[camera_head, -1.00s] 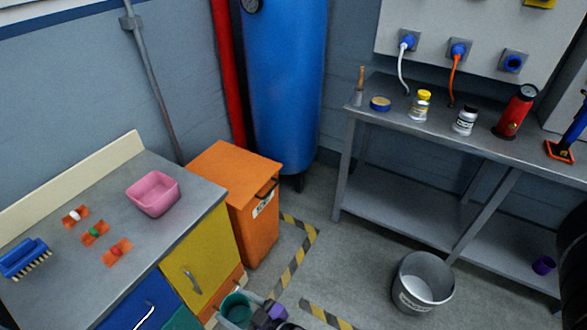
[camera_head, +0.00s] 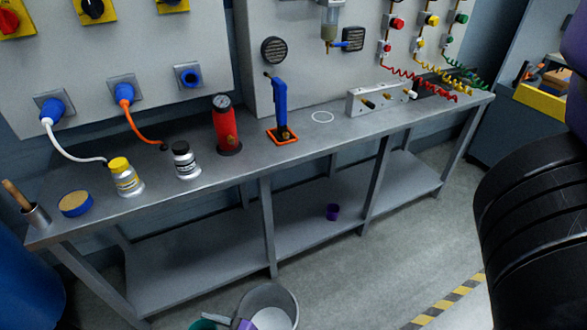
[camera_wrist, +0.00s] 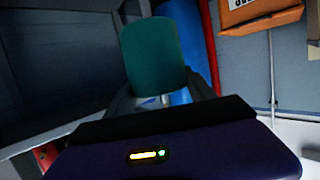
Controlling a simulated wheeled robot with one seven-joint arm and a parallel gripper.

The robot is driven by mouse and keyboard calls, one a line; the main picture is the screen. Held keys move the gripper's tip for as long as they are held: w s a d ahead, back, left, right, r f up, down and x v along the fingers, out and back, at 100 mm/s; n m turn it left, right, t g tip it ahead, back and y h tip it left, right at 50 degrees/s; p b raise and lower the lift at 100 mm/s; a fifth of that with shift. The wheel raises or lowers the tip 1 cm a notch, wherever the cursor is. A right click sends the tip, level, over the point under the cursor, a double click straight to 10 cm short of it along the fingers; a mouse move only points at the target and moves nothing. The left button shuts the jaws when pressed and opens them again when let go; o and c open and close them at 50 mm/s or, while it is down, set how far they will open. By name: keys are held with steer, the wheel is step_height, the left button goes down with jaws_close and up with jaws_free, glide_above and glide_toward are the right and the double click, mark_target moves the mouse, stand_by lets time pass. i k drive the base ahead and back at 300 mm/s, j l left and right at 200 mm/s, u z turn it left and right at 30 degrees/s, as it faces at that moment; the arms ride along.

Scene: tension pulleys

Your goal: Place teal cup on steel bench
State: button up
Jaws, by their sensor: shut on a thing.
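The teal cup (camera_wrist: 152,50) is between the fingers of my gripper (camera_wrist: 160,97) in the wrist view, and the gripper is shut on it. In the head view only a sliver of the teal cup (camera_head: 203,324) and part of my gripper (camera_head: 226,322) show at the bottom edge, in front of the bench. The steel bench (camera_head: 222,172) runs along the wall, with a grey top and a lower shelf. The cup is apart from the bench.
A red cylinder (camera_head: 227,128), bottles and a tin stand further left. A metal bucket (camera_head: 270,297) stands on the floor.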

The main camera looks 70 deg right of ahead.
mark_target(322, 116)
steer(key=k+l+z, duration=0.35)
steer(key=l, duration=0.3)
steer(key=k+l+z, duration=0.2)
steer(key=l, duration=0.15)
steer(key=k+l+z, duration=0.15)
steer(key=l, duration=0.2)
steer(key=k+l+z, duration=0.2)
steer(key=l, duration=0.2)
steer(key=i, duration=0.05)
